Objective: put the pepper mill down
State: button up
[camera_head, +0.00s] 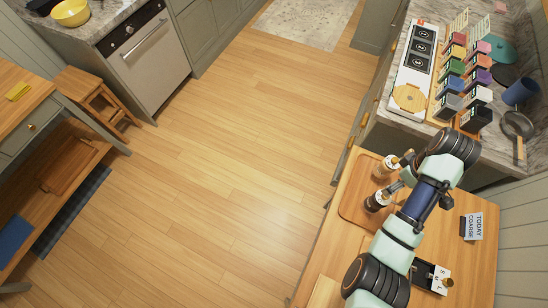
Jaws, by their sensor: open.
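Two small mills stand on a wooden tray (352,208) on the counter at the right. The one farther up the picture (383,168) is pale with a brown top. The one lower down (374,203) is dark with a pale top. Which of them is the pepper mill I cannot tell for sure; the dark contents suggest the lower one. My gripper (399,174) is open, just right of the mills and close to both. My arm hides part of the tray's right side, and whether a finger touches a mill is unclear.
A card reading TODAY COARSE (474,227) stands right of my arm. A black holder with a lettered card (438,278) is near the arm's lower part. Colored boxes (470,68), a white panel (415,62) and a pan (518,124) crowd the marble counter above.

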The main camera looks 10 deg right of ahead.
jog(key=w+a+r+m+t+h, duration=0.1)
jog(key=w+a+r+t, duration=0.15)
jog(key=w+a, duration=0.55)
jog(key=w+a+r+t+h, duration=0.1)
jog(key=w+a+r+t, duration=0.2)
jog(key=a, duration=0.9)
jog(key=s+a+r+m+t+y, duration=0.1)
jog(key=a+r, duration=0.4)
jog(key=a, duration=0.5)
jog(key=s+a+r+m+t+y, duration=0.1)
jog(key=s+a+r+t, duration=0.1)
jog(key=a+r+t, duration=0.4)
jog(key=a, duration=0.4)
jog(key=shift+s+a+r, duration=0.25)
jog(key=shift+s, duration=0.15)
jog(key=shift+r, duration=0.1)
notch_tip(320, 180, up, 17)
jog(key=p, duration=1.7)
jog(key=shift+d, duration=0.1)
